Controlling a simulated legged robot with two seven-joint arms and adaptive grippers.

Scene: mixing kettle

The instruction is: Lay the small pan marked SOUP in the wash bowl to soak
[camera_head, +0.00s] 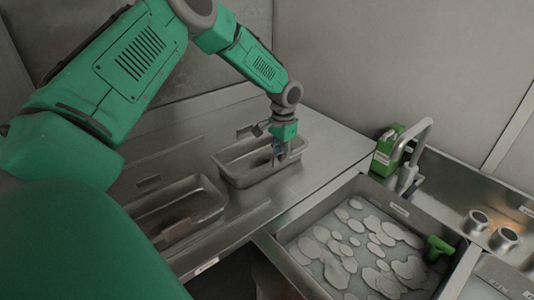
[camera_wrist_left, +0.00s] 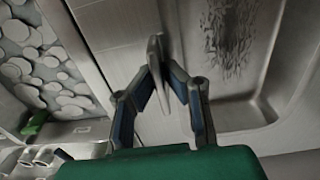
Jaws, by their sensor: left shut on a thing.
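A small grey metal pan (camera_head: 240,181) stands on the steel counter at the middle of the head view. My left gripper (camera_head: 279,153) reaches down over its right part. In the left wrist view my left gripper (camera_wrist_left: 158,73) is shut on the pan's rim, with the pan's stained inside (camera_wrist_left: 235,45) to the right. A second pan (camera_head: 205,215) stands nearer, to the left, partly behind my arm. Each pan has a small tag, too small to read, so I cannot tell which is SOUP. The wash bowl (camera_head: 317,210), a sink with sudsy water, lies to the right.
A green box (camera_head: 384,158) and a pale tap (camera_head: 413,145) stand behind the sink. A green object (camera_head: 438,246) sits at the sink's right side. Two metal cups (camera_head: 492,229) stand farther right. Bare counter (camera_head: 325,150) lies between the held pan and the tap.

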